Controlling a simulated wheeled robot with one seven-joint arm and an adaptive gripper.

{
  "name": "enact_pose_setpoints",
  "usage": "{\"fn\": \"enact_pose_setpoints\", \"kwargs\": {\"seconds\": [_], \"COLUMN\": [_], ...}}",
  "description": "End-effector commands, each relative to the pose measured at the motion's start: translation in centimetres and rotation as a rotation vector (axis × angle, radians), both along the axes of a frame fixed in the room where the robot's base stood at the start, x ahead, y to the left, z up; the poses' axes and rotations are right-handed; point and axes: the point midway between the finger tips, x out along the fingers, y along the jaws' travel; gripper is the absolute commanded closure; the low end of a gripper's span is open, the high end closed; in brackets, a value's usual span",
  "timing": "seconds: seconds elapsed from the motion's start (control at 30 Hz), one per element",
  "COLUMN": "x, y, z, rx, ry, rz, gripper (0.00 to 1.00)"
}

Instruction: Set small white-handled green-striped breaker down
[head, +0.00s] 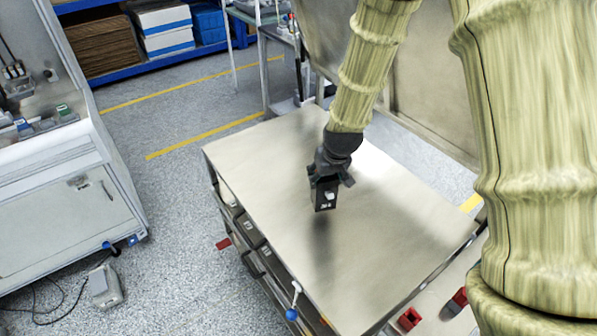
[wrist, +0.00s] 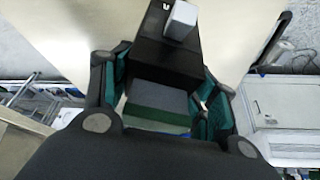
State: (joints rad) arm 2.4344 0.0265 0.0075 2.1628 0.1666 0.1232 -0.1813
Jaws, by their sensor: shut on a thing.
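The breaker (head: 325,194) is a small black block with a white handle. In the wrist view the breaker (wrist: 168,52) shows its black body, the pale handle at the top and a green stripe on a grey part nearer the palm. My gripper (head: 331,174) is shut on it, with a finger on each side. The gripper holds the breaker over the bare metal top of a cart (head: 255,160). A dark shadow lies on the top below it, and the breaker looks to be above the surface. The gap's height is hard to tell.
The cart top is clear around the breaker. A test bench (head: 70,200) with several devices stands at the left. Red pieces (head: 409,319) show at the cart's front right. A blue-tipped lever (head: 292,312) stands at its front edge. Blue shelving (head: 150,60) is behind.

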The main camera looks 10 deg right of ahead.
Motion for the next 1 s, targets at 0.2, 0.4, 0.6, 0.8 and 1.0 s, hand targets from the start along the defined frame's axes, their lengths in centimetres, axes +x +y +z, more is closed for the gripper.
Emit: {"fn": "enact_pose_setpoints", "kwargs": {"seconds": [0.2,0.4,0.6,0.8,1.0], "x": [3.3,6.1,7.8,8.0,8.0], "y": [3.0,5.4,6.9,7.1,7.1], "z": [0.0,-0.4,-0.8,-1.3,-3.0], "rx": [-0.002,-0.001,0.000,0.001,0.001], "ry": [-0.001,-0.002,-0.001,0.001,0.001], "rz": [0.003,0.003,0.001,0.001,0.001], "gripper": [1.00,1.00,1.00,1.00,1.00]}}
